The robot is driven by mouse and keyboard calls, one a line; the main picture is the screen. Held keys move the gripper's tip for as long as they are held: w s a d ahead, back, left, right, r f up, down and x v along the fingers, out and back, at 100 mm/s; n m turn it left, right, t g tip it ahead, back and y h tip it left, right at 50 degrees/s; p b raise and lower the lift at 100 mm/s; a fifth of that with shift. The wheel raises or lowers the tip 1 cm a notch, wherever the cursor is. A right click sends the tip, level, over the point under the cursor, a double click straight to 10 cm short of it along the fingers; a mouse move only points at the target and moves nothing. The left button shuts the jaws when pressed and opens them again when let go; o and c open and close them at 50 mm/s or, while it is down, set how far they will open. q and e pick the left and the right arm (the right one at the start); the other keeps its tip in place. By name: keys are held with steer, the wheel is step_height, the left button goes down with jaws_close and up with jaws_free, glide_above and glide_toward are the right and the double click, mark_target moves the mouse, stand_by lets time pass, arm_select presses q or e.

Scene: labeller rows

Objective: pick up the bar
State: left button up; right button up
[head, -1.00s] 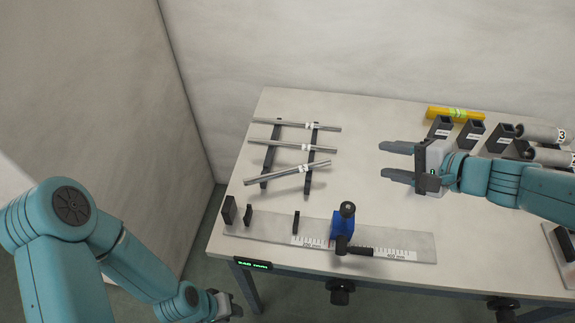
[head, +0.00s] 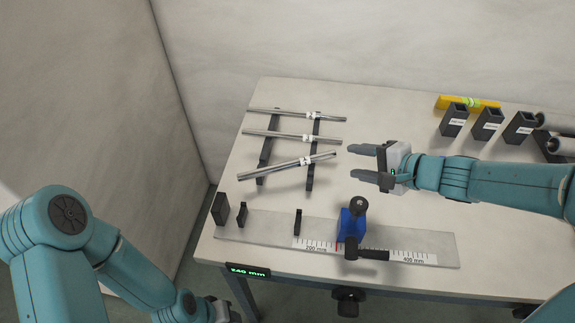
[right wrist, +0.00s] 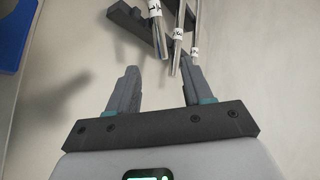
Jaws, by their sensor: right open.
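Three thin metal bars with white labels lie across two dark rails on the table: a back bar (head: 285,113), a middle bar (head: 275,135) and a front bar (head: 285,167), which lies askew. My right gripper (head: 358,163) is open and empty, above the table just right of the bars' right ends, its fingers pointing left at them. In the right wrist view the fingers (right wrist: 155,88) are apart, and the labelled bar ends (right wrist: 173,45) show beyond the tips. My left gripper (head: 225,310) is low at the bottom edge, partly cut off; its jaws are unclear.
A ruled plate (head: 420,244) with a blue clamp block (head: 351,226) and black stops lies along the table's front. A display reads 240 mm (head: 248,271). Dark square holders (head: 487,122), a yellow level (head: 470,102) and grey cylinders stand at the back right.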

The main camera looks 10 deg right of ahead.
mark_target(329, 156)
steer(key=x, duration=0.9)
steer(key=shift+s+a, duration=0.1)
steer(key=shift+a, duration=0.05)
steer(key=shift+r, duration=0.1)
jaws_close()
